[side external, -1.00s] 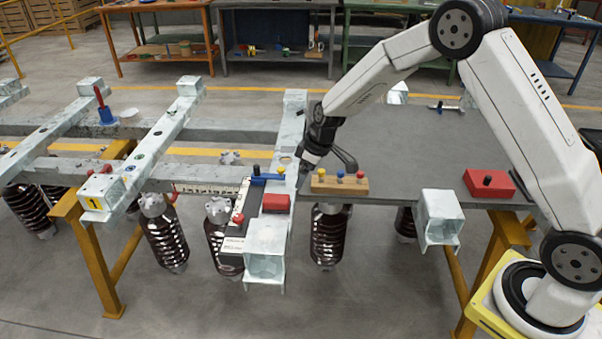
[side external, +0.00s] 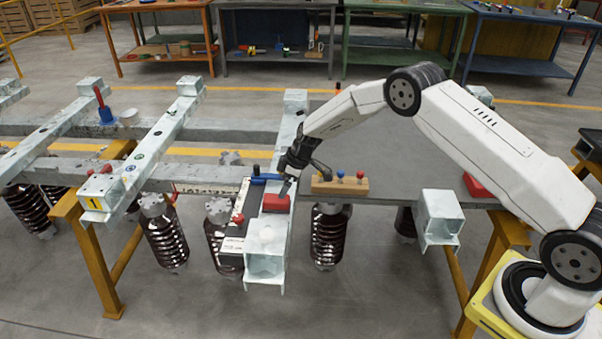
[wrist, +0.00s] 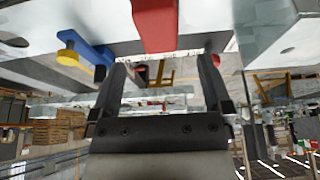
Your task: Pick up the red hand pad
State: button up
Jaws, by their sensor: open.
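A red block (side external: 276,203), which looks like the red hand pad, lies on the pale metal beam at the centre of the side view. It also shows at the top of the wrist view (wrist: 155,22), ahead of and between my fingers. My gripper (side external: 287,191) is open and empty, with its fingertips right at the block's upper right edge. The wrist view shows both dark fingers of my gripper (wrist: 162,64) spread, with the block beyond the tips. I cannot tell whether they touch it.
A wooden block with coloured knobs (side external: 338,186) sits to the right. Another red box (side external: 478,188) is partly behind my arm. The grey tabletop (side external: 400,160) has free room.

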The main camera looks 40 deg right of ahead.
aim_at(276, 198)
jog(key=shift+x, duration=1.1)
jog(key=shift+f, duration=0.2)
jog(key=shift+x, duration=2.4)
jog(key=shift+w, duration=0.15)
jog(key=shift+c, duration=0.2)
jog(key=c, duration=1.2)
jog(key=shift+r, duration=0.2)
